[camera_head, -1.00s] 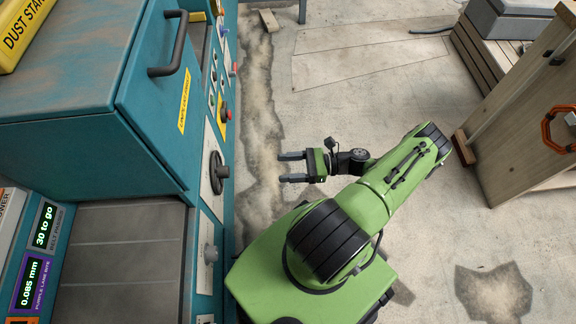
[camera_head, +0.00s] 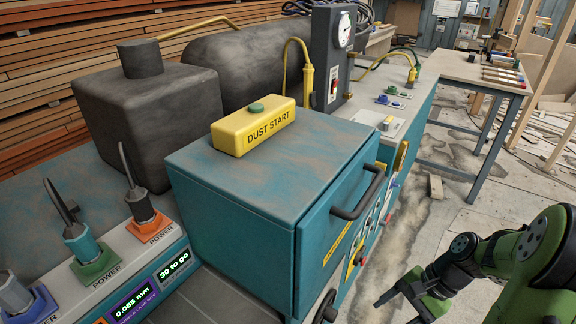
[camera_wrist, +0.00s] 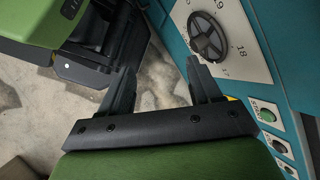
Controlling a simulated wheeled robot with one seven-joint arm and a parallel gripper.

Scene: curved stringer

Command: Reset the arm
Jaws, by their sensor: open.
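My gripper (camera_head: 398,301) is at the lower right of the head view, on the end of my green arm, in front of the teal machine (camera_head: 240,205). In the wrist view, its two dark fingers (camera_wrist: 161,80) are spread apart with nothing between them. Bare concrete floor shows between the fingers. The machine's side panel with a round dial knob (camera_wrist: 207,38) and a green button (camera_wrist: 266,115) is to the right of the fingers, apart from them as far as I can tell.
A yellow DUST START box (camera_head: 254,128) with a green button sits on the machine's top. A handle (camera_head: 360,193) sticks out from its front. A workbench (camera_head: 468,72) is at the back right. Concrete floor lies between.

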